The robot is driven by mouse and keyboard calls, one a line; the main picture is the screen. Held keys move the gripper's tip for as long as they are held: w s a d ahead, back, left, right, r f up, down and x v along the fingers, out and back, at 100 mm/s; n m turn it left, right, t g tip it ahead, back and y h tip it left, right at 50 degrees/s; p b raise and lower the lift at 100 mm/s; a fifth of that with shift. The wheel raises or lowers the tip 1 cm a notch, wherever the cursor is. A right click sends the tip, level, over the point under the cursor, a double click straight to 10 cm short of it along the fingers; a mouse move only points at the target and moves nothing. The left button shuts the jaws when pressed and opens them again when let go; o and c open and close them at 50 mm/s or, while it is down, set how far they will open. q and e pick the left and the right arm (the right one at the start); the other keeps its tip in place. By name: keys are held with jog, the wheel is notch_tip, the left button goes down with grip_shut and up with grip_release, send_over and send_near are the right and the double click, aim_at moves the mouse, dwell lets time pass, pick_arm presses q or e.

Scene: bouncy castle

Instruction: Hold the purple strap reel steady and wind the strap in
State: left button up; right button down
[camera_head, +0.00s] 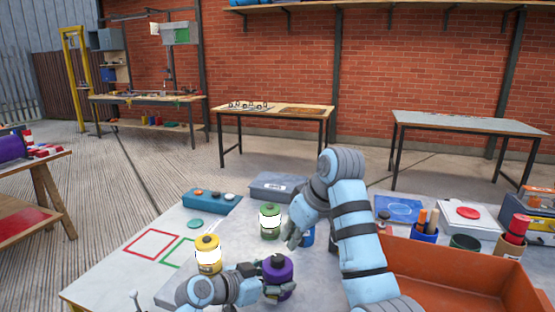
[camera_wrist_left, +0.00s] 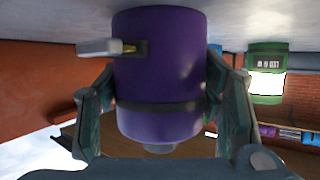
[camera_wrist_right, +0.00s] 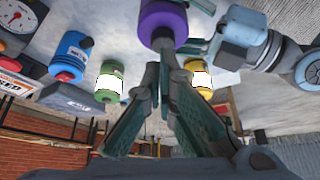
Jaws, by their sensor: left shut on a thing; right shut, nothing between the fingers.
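The purple strap reel (camera_head: 279,272) stands upright at the near edge of the grey table. My left gripper (camera_head: 268,289) is shut around its sides. In the left wrist view the reel (camera_wrist_left: 160,70) sits between both fingers, and a pale crank handle (camera_wrist_left: 104,47) on a brass pin sticks out from its side. My right gripper (camera_head: 292,240) is shut and empty, behind and above the reel. In the right wrist view its closed fingertips (camera_wrist_right: 163,72) are close to the reel (camera_wrist_right: 163,20) but look apart from it. No loose strap is clearly visible.
A yellow reel (camera_head: 208,252) stands left of the purple one, a green reel (camera_head: 270,218) behind it. An orange bin (camera_head: 455,262) fills the right. Red and green outlined squares mark free table at left.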

aim_at(281, 271)
jog(key=f, duration=0.7)
jog(key=shift+w+d, duration=0.25)
jog(key=shift+r, duration=0.1)
jog(key=shift+w+a, duration=0.1)
jog(key=shift+a, duration=0.05)
jog(key=shift+s+a, duration=0.4)
jog(key=shift+s, duration=0.05)
jog(key=shift+s+a, duration=0.15)
jog(key=shift+a, duration=0.1)
dwell(0.4)
jog(key=shift+s, duration=0.1)
